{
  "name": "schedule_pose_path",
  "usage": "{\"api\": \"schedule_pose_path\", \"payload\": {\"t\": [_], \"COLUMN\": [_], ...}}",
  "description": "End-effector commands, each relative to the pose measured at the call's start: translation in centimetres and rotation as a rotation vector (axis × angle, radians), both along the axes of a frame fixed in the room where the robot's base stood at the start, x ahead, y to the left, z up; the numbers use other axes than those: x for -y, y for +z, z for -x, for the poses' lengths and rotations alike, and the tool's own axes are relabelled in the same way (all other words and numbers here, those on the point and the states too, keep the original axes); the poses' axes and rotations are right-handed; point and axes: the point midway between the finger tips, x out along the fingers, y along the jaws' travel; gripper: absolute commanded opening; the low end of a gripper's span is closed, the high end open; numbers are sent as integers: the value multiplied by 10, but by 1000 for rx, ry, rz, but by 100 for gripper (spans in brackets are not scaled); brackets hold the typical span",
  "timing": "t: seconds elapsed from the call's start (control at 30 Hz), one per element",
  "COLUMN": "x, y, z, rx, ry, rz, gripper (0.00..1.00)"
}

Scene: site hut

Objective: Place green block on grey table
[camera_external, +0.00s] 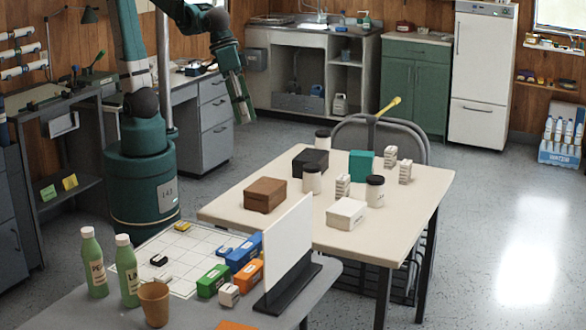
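A teal-green block (361,164) stands on the cream table (410,225), near its far edge. A smaller green box (212,281) lies on the grey table (85,312) in the foreground, beside blue and orange boxes. My gripper (243,112) hangs in the air at upper centre, left of and apart from the cream table, pointing down. It touches neither green object. Its fingers are small and seen edge-on, so I cannot tell whether they are open.
A white panel (288,240) on a black foot stands at the grey table's right side. Green bottles (94,262) and a brown cup (154,303) stand at its left. Brown (265,195), black (310,162) and white (346,212) boxes and several jars crowd the cream table.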

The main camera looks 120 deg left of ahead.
Motion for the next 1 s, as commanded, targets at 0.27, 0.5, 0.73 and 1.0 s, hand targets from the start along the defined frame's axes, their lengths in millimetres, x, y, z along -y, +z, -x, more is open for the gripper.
{"api": "schedule_pose_path", "payload": {"t": [0.27,0.5,0.73,1.0], "x": [-45,-77,-104,-127], "y": [5,4,-2,-11], "z": [39,71,103,130], "rx": [78,142,197,245], "ry": [-132,-246,-352,-449], "rz": [-75,-153,-241,-333], "gripper": [39,39,39,39]}}
